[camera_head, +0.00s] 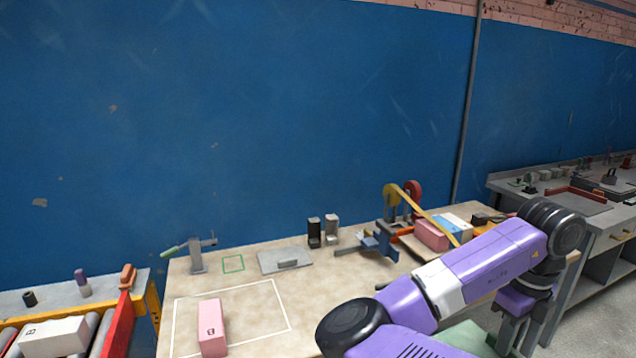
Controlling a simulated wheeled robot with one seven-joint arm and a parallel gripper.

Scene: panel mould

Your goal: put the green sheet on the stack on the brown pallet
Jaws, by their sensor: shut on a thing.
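The green sheet (472,337) shows as a pale green flat patch at the bottom right, partly covered by my purple arm. My gripper (512,333) points down at the end of the arm and is shut on the sheet at its right side. The fingertips are small and partly hidden, so the exact grip on the edge is unclear. The sheet is off the right front side of the workbench. I cannot make out the brown pallet or its stack in this view.
A roller conveyor (95,340) stands left, a grey bench (560,189) right.

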